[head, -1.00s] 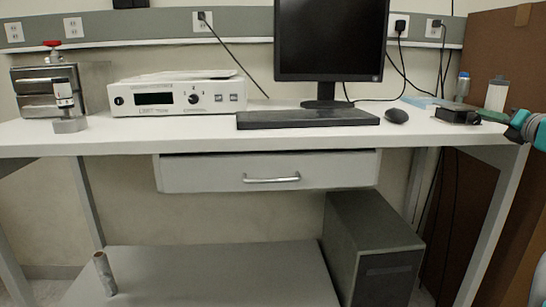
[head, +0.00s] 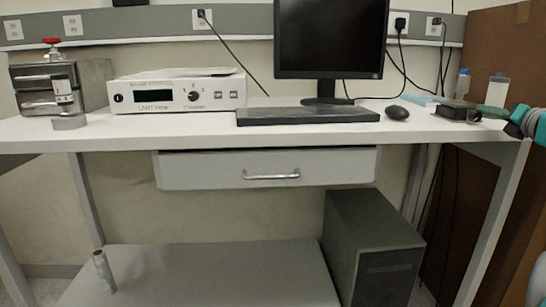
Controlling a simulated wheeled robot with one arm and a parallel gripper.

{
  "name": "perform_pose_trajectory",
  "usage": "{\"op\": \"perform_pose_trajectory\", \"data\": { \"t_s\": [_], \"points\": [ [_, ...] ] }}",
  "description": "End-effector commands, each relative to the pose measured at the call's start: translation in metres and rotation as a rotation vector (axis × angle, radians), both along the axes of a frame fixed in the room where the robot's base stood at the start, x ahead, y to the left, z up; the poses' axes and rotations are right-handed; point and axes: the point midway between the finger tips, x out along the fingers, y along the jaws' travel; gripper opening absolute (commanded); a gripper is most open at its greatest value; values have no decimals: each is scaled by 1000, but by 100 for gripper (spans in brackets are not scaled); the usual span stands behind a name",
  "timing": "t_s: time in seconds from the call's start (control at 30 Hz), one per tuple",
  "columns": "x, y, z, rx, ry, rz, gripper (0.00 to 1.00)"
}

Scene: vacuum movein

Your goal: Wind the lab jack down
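I cannot make out a lab jack for certain. A low dark device (head: 458,111) lies on the right end of the white bench (head: 300,132), and it is too small to tell whether it is the jack. Part of my teal arm and its dark end, my gripper (head: 520,121), show at the right edge, at about bench height and to the right of that device. The fingers are too small and cut off to tell open from shut.
A monitor (head: 330,40), keyboard (head: 305,115), mouse (head: 397,112) and white instrument (head: 180,96) stand on the bench. Metal equipment with a red knob (head: 52,42) is at the left. Bottles (head: 497,90) stand at the right. A computer tower (head: 375,250) is below.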

Motion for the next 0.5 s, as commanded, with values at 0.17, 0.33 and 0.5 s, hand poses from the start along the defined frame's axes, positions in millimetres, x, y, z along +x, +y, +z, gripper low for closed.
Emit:
{"op": "perform_pose_trajectory", "data": {
  "t_s": [0.17,0.33,0.5],
  "points": [
    [0,-3,6,1,0,-1,0],
    [-7,-4,5,-1,-2,-3,0],
    [-24,-5,5,-1,-2,-2,0]
  ]
}}
